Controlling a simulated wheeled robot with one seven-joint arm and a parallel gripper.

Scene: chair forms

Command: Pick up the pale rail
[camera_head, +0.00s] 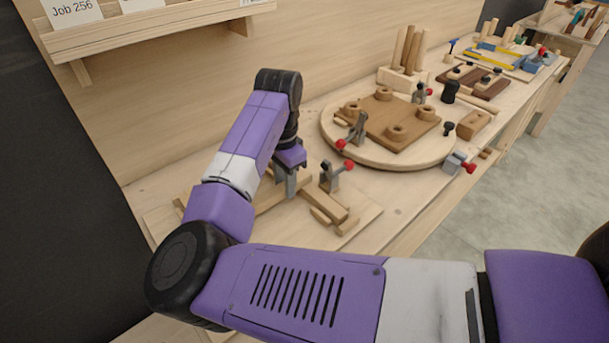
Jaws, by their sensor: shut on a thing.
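My gripper (289,188) points down over the near end of the workbench and is shut on a pale rail (269,202). The rail is a light wooden bar that runs from lower left to upper right. My arm hides its left part, and the fingers cover some of it. I cannot tell whether it touches the pieces below. Another wooden bar (325,204) lies just to the right of the gripper, at an angle to the rail.
A red-tipped toggle clamp (330,178) stands close right of the gripper. A round pale board (385,160) with a brown seat panel (388,121) and more clamps lies farther right. A label shelf (150,27) hangs above. Upright dowels (410,48) stand behind.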

